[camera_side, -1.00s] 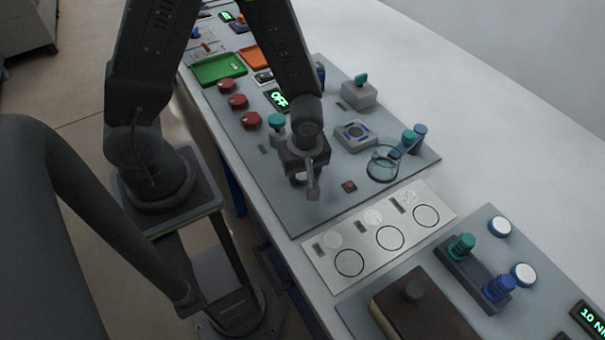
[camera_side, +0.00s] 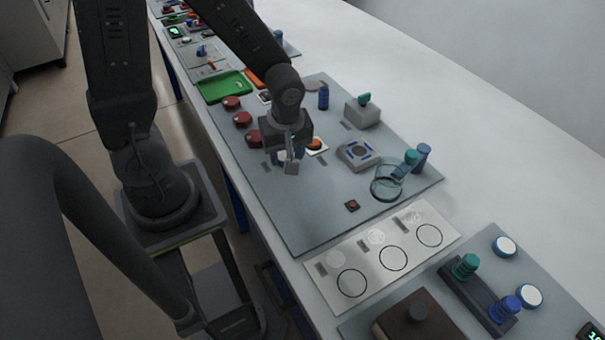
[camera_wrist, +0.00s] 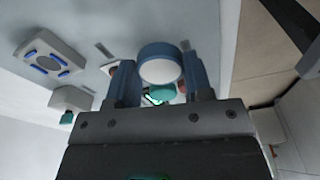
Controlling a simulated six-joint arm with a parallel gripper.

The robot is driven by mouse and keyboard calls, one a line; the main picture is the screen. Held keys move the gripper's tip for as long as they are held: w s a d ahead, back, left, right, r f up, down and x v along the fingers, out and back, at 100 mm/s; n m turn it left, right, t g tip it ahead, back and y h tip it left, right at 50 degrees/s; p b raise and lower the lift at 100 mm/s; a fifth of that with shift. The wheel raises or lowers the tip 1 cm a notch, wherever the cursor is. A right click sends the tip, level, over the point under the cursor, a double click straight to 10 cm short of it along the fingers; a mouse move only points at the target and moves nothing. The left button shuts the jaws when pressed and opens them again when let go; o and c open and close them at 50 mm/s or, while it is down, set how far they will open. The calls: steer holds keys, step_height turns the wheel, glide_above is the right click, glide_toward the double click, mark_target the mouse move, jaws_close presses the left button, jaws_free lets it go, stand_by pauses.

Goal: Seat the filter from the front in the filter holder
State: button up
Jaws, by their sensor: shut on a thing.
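My gripper (camera_side: 290,158) is shut on a round piece with a blue rim and a pale flat face, which looks like the filter (camera_wrist: 160,70). The wrist view shows it between the two blue-grey fingers (camera_wrist: 161,85). In the side view my gripper mostly hides it, above the grey board. The grey square block with a round opening and blue marks looks like the filter holder (camera_side: 359,153). It stands on the board to the right of my gripper, clearly apart from it. It also shows at upper left in the wrist view (camera_wrist: 47,58).
Red knobs (camera_side: 242,118) stand left of my gripper. A block with a teal knob (camera_side: 362,109) is behind the holder. A glass dish (camera_side: 386,188) and blue and teal cylinders (camera_side: 421,155) are in front of it. The front left of the board is bare.

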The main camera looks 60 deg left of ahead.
steer(key=s+a+r, duration=0.1)
steer(key=a+r, duration=0.2)
steer(key=a, duration=0.2)
steer(key=m, duration=0.2)
glide_above(359, 151)
steer(key=shift+s+a+f, duration=0.15)
steer(key=shift+s+f, duration=0.25)
steer(key=shift+f, duration=0.1)
steer(key=shift+w+d+f, duration=0.3)
steer(key=shift+w, duration=0.05)
steer(key=shift+f, duration=2.65)
steer(key=shift+f, duration=0.45)
steer(key=o, duration=1.4)
steer(key=shift+c, duration=0.2)
steer(key=shift+r, duration=0.1)
